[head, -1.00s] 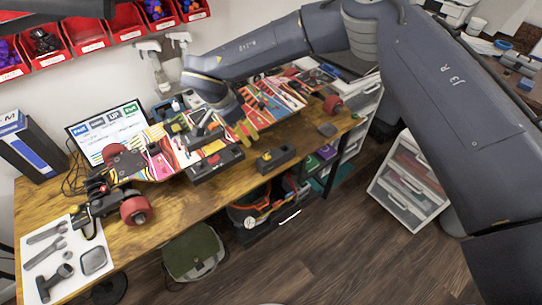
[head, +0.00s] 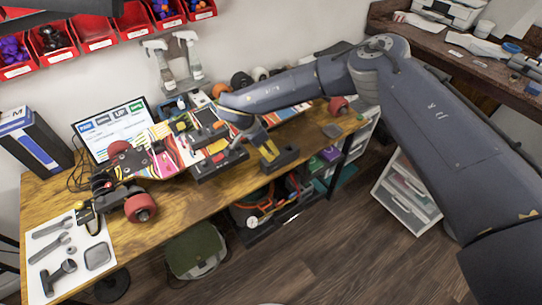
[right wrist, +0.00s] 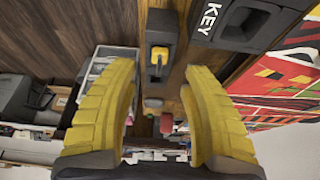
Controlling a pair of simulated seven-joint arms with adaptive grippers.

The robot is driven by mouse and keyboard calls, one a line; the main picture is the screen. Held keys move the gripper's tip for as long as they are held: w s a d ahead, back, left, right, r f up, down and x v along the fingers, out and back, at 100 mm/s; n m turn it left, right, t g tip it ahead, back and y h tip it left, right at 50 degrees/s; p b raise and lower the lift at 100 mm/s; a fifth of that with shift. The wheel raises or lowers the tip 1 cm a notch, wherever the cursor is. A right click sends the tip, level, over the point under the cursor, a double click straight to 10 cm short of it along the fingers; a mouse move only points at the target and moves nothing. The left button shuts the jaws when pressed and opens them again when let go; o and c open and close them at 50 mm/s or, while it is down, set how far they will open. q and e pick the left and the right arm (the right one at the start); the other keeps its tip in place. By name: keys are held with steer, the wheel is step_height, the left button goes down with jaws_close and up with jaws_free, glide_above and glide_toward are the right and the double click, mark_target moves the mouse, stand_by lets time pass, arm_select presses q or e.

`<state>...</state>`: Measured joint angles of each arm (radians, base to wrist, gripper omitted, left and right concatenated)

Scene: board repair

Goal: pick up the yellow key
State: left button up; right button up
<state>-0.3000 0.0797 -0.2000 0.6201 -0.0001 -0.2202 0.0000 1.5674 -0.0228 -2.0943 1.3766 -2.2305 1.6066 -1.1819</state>
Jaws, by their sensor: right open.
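The yellow key (right wrist: 158,53) has a yellow head and a dark shaft, and sits in a small black block (right wrist: 163,22) in the right wrist view. In the head view the same black block (head: 288,158) lies at the front edge of the wooden bench, and my gripper's fingers hide the key. My right gripper (head: 268,152) is over the block there. In the right wrist view my right gripper (right wrist: 160,72) has its two yellow fingers spread wide, with nothing held. The key shows between and a little beyond the fingertips. My left gripper is in no view.
A larger black box marked KEY (right wrist: 235,22) lies close beside the block. A colourful skateboard deck (head: 165,150) with red wheels and tools fills the bench middle. A white tool mat (head: 70,262) lies at left. A white drawer unit (head: 405,195) stands on the floor at right.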

mark_target(269, 152)
steer(key=shift+x, duration=2.65)
steer(key=shift+c, duration=0.2)
jaws_close()
